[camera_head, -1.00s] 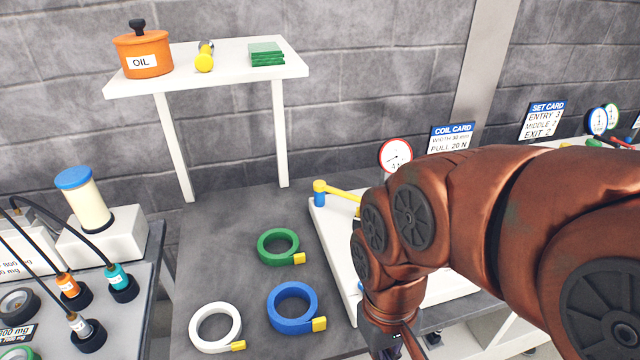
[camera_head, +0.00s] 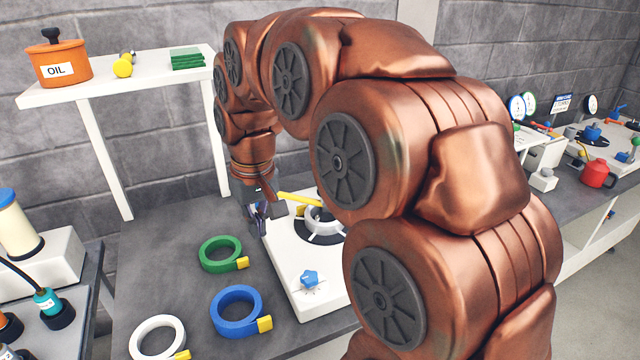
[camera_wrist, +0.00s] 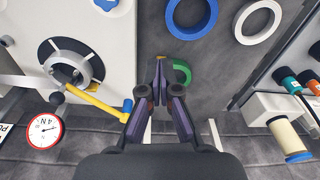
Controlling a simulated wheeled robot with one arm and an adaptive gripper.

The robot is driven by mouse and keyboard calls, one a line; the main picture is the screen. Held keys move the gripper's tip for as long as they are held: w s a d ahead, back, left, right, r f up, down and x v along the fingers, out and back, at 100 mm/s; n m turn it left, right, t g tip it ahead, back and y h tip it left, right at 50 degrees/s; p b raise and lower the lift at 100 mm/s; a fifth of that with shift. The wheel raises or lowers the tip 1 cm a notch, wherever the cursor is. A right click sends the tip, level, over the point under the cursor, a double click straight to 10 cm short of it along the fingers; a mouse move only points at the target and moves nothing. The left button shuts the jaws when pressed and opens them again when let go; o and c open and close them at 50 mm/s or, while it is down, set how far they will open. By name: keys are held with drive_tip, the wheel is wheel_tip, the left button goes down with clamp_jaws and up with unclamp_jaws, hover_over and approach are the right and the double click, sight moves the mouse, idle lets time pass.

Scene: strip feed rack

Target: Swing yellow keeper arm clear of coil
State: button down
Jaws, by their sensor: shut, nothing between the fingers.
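In the head view, part of the arm (camera_head: 300,198) shows beside my gripper, which hides the post. The pale grey coil (camera_wrist: 88,70) sits on a dark round hub on the white plate (camera_wrist: 115,45); it also shows in the head view (camera_head: 322,229). My gripper (camera_wrist: 160,62) is shut and empty, beside the plate's edge near the post. I cannot tell whether it touches the arm.
Green (camera_head: 208,253), blue (camera_head: 222,318) and white (camera_head: 137,342) rings lie on the grey bench left of the plate. A blue star knob (camera_head: 309,279) sits on the plate. A shelf (camera_head: 85,88) stands behind. A red-rimmed gauge (camera_wrist: 44,130) is near the keeper arm.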

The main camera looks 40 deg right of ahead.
drive_tip(key=w+d+r+m+t+h+b, duration=0.15)
drive_tip(key=w+d, duration=0.35)
drive_tip(key=d, duration=0.8)
drive_tip(key=w+d+r+m+t+h+b, duration=0.1)
drive_tip(key=w+d+r+m+b, duration=0.3)
drive_tip(key=d, duration=0.9)
drive_tip(key=shift+n+y, duration=0.25)
drive_tip(key=shift+n, duration=0.4)
drive_tip(key=shift+w+a+f+p, duration=0.15)
drive_tip(key=shift+f+p, duration=0.6)
drive_tip(key=shift+f, duration=1.15)
drive_tip(key=shift+w+f+p, duration=0.15)
drive_tip(key=shift+f+p, duration=0.55)
drive_tip(key=shift+f, duration=1.25)
drive_tip(key=shift+w+a+f+p, duration=0.15)
drive_tip(key=shift+f+p, duration=0.6)
drive_tip(key=shift+f, duration=1.15)
drive_tip(key=shift+d, duration=0.1)
drive_tip(key=shift+d, duration=0.1)
